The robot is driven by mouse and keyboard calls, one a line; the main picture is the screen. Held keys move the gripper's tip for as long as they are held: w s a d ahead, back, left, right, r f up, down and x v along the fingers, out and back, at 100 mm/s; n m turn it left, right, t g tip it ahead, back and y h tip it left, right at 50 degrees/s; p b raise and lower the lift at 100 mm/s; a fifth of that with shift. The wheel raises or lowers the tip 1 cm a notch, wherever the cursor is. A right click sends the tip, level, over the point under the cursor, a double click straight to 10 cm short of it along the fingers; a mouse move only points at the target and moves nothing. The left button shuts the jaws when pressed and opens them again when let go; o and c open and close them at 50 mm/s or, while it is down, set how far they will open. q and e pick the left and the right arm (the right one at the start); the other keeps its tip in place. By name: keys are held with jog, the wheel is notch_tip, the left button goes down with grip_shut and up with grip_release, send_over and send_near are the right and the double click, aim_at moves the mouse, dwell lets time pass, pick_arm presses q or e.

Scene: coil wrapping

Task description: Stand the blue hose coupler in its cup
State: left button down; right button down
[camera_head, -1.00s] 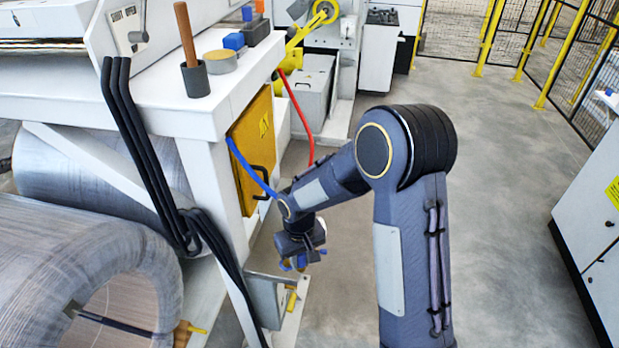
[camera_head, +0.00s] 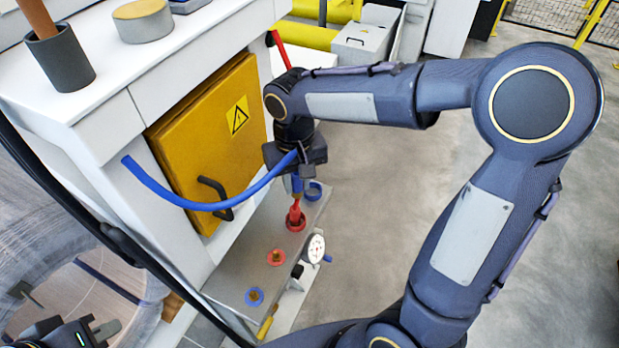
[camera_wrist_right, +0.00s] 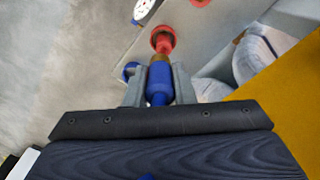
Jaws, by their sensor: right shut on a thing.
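My right gripper (camera_head: 296,172) is shut on the blue hose coupler (camera_wrist_right: 159,85). The coupler has a brass end and points down; its blue hose (camera_head: 235,204) loops left toward the cabinet. The blue cup (camera_head: 314,192) is on the grey shelf, just right of the held coupler in the head view. In the right wrist view the cup (camera_wrist_right: 130,69) shows partly, left of the coupler and behind a finger. The coupler appears outside the cup; its height above the shelf is unclear. My left gripper (camera_head: 78,334) is at the lower left, partly cut off, away from the couplers.
A red coupler (camera_head: 295,213) stands in a red cup close to the blue one. A red-ringed port (camera_head: 276,257), a blue-ringed port (camera_head: 255,296) and a dial gauge (camera_head: 315,248) are along the shelf. The yellow cabinet door (camera_head: 208,140) with its black handle is close on the left.

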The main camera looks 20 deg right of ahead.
jog(key=w+d+f+p, duration=0.1)
jog(key=w+d+f, duration=0.2)
jog(key=f, duration=0.1)
jog(key=w+d+f+p, duration=0.1)
jog(key=w+d+f, duration=0.2)
jog(key=w+f, duration=0.1)
jog(key=shift+w+d, duration=0.1)
jog(key=shift+d, duration=0.3)
notch_tip(320, 180, down, 3)
jog(key=shift+w+d+f, duration=0.1)
jog(key=shift+w+f, duration=0.05)
jog(key=shift+f+b, duration=0.5)
jog(key=shift+f, duration=0.1)
